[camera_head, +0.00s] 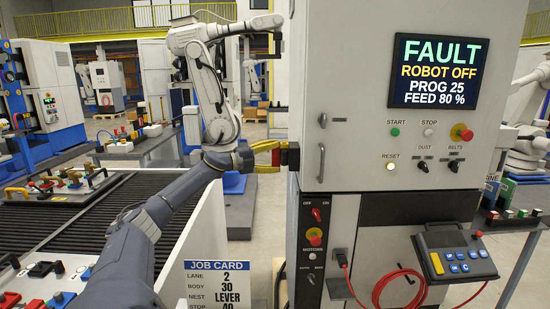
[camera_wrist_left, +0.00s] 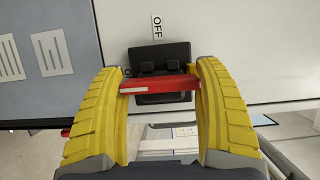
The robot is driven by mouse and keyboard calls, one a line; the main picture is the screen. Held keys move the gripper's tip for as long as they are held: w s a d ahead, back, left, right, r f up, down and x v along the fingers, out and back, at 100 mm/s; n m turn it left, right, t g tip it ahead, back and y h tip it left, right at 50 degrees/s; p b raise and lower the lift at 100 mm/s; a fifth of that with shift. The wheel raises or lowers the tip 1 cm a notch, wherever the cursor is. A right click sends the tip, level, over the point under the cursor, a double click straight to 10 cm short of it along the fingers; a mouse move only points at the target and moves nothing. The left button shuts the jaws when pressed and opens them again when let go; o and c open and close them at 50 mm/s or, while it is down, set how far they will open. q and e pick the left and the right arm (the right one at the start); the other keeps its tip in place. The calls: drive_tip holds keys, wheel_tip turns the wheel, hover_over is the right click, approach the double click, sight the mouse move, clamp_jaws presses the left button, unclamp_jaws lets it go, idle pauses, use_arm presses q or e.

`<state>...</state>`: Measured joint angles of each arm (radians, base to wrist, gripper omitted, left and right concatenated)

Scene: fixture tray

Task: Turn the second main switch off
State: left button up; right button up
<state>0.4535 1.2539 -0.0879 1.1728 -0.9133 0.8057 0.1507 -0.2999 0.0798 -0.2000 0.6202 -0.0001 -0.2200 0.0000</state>
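My left gripper (camera_head: 279,155) has yellow fingers and is at the left side wall of the grey control cabinet, in front of a black switch block (camera_head: 292,157). In the left wrist view, my gripper (camera_wrist_left: 160,80) has its fingers spread wide, one on each side of a red switch lever (camera_wrist_left: 160,85). The lever spans the gap between them; I cannot tell whether its ends press on the fingers. The lever sits across a black switch base (camera_wrist_left: 160,55) on the pale wall. An OFF label (camera_wrist_left: 157,27), turned sideways, is above the base. My right gripper is not in view.
The cabinet's screen (camera_head: 433,71) reads FAULT, ROBOT OFF. Below are buttons, a door handle (camera_head: 321,162), a motors strip with a red switch (camera_head: 317,214) and a pendant (camera_head: 455,255). A job card (camera_head: 220,286) stands by the conveyor (camera_head: 70,215) at left.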

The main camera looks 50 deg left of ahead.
use_arm(q)
drive_tip(key=shift+d+m, duration=0.1)
drive_tip(key=shift+m, duration=0.2)
drive_tip(key=m+t+h, duration=0.1)
drive_tip(key=m, duration=0.2)
drive_tip(key=shift+m, duration=0.3)
drive_tip(key=m+h, duration=0.1)
drive_tip(key=m, duration=0.1)
drive_tip(key=m+t+h, duration=0.1)
drive_tip(key=m, duration=0.2)
drive_tip(key=shift+w, duration=0.1)
drive_tip(key=m+h, duration=0.1)
drive_tip(key=m, duration=0.2)
drive_tip(key=m+h, duration=0.1)
drive_tip(key=m, duration=0.2)
drive_tip(key=shift+h, duration=0.4)
drive_tip(key=shift+d+f+m+g+h, duration=0.1)
drive_tip(key=shift+m+g+h, duration=0.15)
drive_tip(key=shift+m+h, duration=0.6)
drive_tip(key=shift+m+g+h, duration=0.25)
drive_tip(key=shift+m, duration=1.6)
